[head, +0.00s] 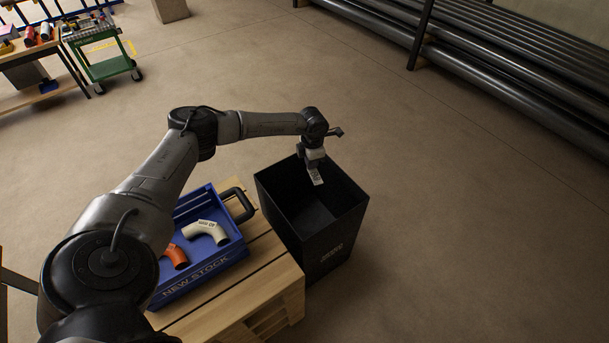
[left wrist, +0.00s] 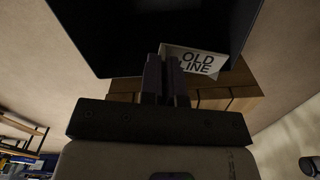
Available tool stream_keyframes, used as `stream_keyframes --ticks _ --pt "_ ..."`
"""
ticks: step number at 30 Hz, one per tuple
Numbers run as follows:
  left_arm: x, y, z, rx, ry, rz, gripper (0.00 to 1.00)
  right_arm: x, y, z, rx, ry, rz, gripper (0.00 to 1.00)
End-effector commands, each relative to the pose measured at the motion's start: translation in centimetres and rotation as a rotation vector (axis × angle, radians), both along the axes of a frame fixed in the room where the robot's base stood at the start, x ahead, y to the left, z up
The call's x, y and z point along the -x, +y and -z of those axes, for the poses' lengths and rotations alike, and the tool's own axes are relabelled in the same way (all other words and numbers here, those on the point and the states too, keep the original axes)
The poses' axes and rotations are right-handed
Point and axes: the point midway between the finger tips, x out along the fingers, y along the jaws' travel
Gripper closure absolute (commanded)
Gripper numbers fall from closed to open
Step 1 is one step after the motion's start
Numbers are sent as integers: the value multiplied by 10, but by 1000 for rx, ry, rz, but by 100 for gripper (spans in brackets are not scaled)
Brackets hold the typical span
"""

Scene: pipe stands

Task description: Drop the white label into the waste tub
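My left gripper (head: 314,163) is over the black waste tub (head: 338,238), near the opening. It is shut on the white label (head: 316,177), which hangs below the fingers above the tub's dark inside. In the left wrist view the gripper's fingers (left wrist: 166,82) are close together, and the label (left wrist: 196,62) reading "OLD LINE" shows beside and beyond them. The tub (left wrist: 105,35) fills the top of that view as a dark shape. My right gripper is not in view.
A blue "NEW STOCK" crate (head: 205,275) with a white elbow (head: 206,231) and an orange one (head: 175,256) stands on a wooden pallet (head: 270,290) left of the tub. A green cart (head: 105,66) and long dark pipes (head: 500,75) are further back. The floor right of the tub is clear.

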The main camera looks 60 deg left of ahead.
Motion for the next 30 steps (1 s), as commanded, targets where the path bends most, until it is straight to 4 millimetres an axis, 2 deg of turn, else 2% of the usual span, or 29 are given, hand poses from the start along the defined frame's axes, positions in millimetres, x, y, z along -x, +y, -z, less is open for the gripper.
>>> stream_keyframes --ticks 1,9,20,30 --pt "0 10 18 -2 -1 -60 100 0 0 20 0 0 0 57" --pt "3 38 37 -1 0 -249 100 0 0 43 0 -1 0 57" --pt "3 42 50 0 0 -279 100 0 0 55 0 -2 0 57" --pt "3 42 81 0 0 -278 100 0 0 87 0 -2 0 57"
